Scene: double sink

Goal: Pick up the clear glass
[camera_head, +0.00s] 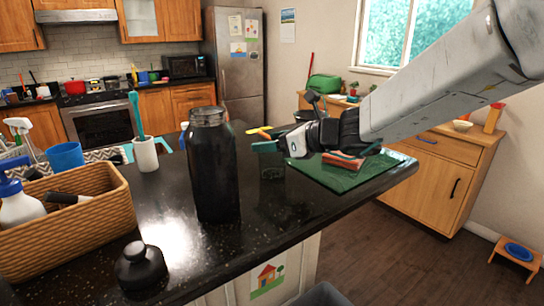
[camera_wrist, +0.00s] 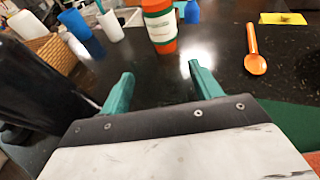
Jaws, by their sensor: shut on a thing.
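The clear glass (camera_head: 272,167) is a faint see-through shape on the dark counter, just right of the tall black bottle, directly below my gripper's teal fingers. My gripper (camera_head: 264,145) reaches in from the right and is shut on the glass near its top. In the wrist view the two teal fingertips of my gripper (camera_wrist: 160,76) stand apart, and the glass between them is too transparent to make out clearly. I cannot tell whether its base touches the counter.
The black bottle (camera_head: 213,165) stands close left of the glass; its cap (camera_head: 140,266) lies in front. A basket (camera_head: 100,217) is at left, a green mat (camera_head: 345,178) at right.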

